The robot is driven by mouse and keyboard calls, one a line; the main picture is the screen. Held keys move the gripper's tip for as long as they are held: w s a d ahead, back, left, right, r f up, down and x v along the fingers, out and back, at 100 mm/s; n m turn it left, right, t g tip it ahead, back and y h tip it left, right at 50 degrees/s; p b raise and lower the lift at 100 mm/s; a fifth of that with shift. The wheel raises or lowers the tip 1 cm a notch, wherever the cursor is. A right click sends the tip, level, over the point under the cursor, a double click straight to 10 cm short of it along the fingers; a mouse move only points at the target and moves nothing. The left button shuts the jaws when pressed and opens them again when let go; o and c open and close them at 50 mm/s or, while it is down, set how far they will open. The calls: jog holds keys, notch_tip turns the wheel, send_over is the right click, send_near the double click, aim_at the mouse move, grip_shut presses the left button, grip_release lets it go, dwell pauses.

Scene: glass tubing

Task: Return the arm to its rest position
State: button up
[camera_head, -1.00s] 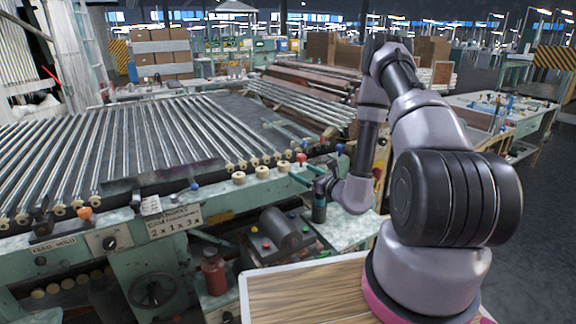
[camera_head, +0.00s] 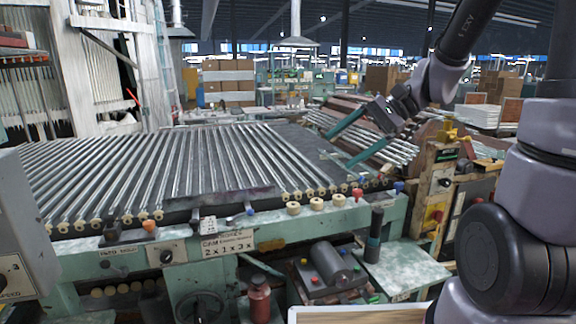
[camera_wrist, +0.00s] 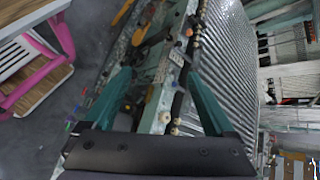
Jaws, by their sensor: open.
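My arm is raised on the right of the head view, bent over the machine's right side. My gripper (camera_head: 339,152) points left, with its two teal fingers spread apart and nothing between them. In the wrist view the fingers (camera_wrist: 158,75) are also apart, with the machine far behind the gap. The roller machine (camera_head: 300,232) is below and to the left of the gripper. A dark upright cylinder (camera_head: 375,236) stands on the machine's right-hand ledge, clear of the fingers.
Metal rollers or tubes (camera_head: 170,170) cover the machine's top. A red bottle (camera_head: 259,298) stands at its front. A yellowish control box (camera_head: 437,195) rises beneath the arm. A wooden board with a pink frame (camera_wrist: 42,78) is in the wrist view. Open air surrounds the fingers.

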jog(key=s+d+r+n+t+h, duration=0.4)
jog(key=s+d+r+t+h, duration=0.3)
jog(key=d, duration=0.5)
notch_tip(320, 180, up, 2)
jog(key=shift+r+h, duration=0.2)
jog(key=shift+h, duration=0.5)
jog(key=shift+s, duration=0.1)
